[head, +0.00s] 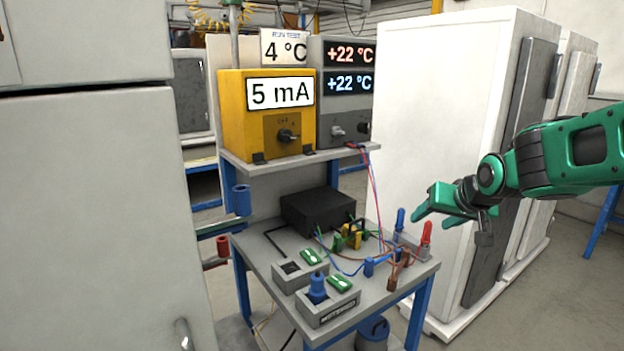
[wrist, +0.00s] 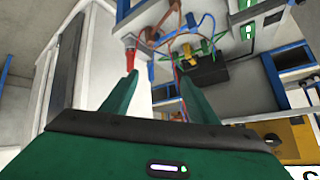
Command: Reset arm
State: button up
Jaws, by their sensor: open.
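My green gripper (head: 440,208) reaches in from the right in the head view. It is in the air by the right side of the workbench, near the red and blue handled plugs. Its two fingers are apart with nothing between them. The wrist view shows both green fingers (wrist: 152,98) spread, with the bench beyond them. My arm comes in from the right edge of the head view, in front of a white cabinet.
The grey bench (head: 262,252) holds a black box (head: 318,210), clip leads, a blue-handled plug (head: 400,219) and a red-handled plug (head: 426,232). A yellow meter (head: 262,98) reading 5 mA stands on the shelf above. White cabinets (head: 440,130) stand behind my arm.

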jog(key=s+d+f+m+g+h, duration=0.1)
jog(key=s+d+f+g, duration=0.2)
jog(key=s+d, duration=0.5)
jog(key=s+d+f+m+g+h, duration=0.1)
jog(key=s+d+f+g, duration=0.15)
jog(key=s, duration=0.85)
jog(key=s+f+m+g, duration=0.1)
jog(key=s+g, duration=0.1)
jog(key=s, duration=0.6)
jog(key=s+d+f+m+g+y, duration=0.1)
jog(key=s+f+g, duration=0.1)
jog(key=s, duration=0.7)
jog(key=shift+s+d+f, duration=0.15)
jog(key=shift+s+d, duration=0.1)
jog(key=shift+w+f, duration=0.25)
jog(key=shift+w, duration=0.4)
